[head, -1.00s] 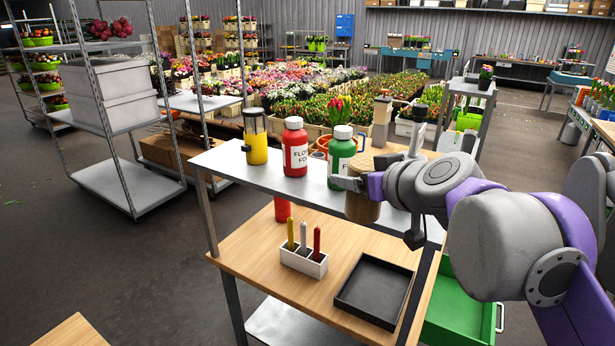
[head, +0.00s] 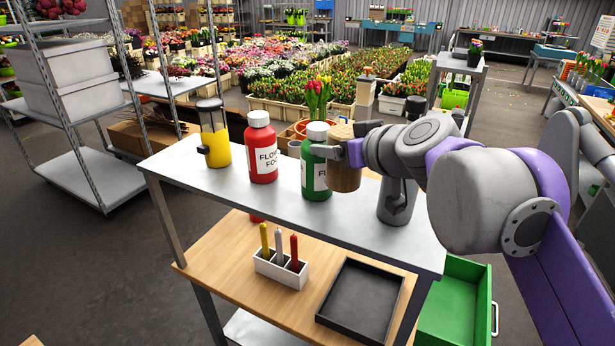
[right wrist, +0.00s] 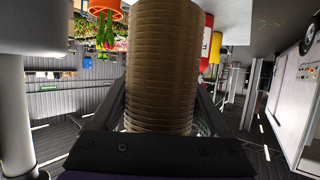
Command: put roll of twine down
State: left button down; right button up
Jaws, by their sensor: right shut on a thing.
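The roll's lower end appears above the grey metal bench top (head: 250,203), with no clear contact. In the right wrist view, the roll (right wrist: 160,70) fills the middle between the fingers, its far end cut off by the frame. My left gripper is not in view.
A red bottle (head: 262,150) and yellow-bodied jar (head: 213,135) stand left of the green bottle. A grey container (head: 397,203) stands right of the roll. The bench front is clear. Below are a candle holder (head: 280,268) and black tray (head: 360,300).

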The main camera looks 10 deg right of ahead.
aim_at(337, 164)
jog(key=f, duration=0.1)
jog(key=s+f, duration=0.1)
jog(key=f, duration=0.1)
jog(key=shift+a, duration=0.15)
jog(key=shift+w+f+b, duration=0.1)
jog(key=shift+f+b, duration=0.3)
jog(key=shift+f, duration=1.95)
jog(key=shift+w+f, duration=0.1)
jog(key=o, duration=1.4)
jog(key=shift+c, duration=0.2)
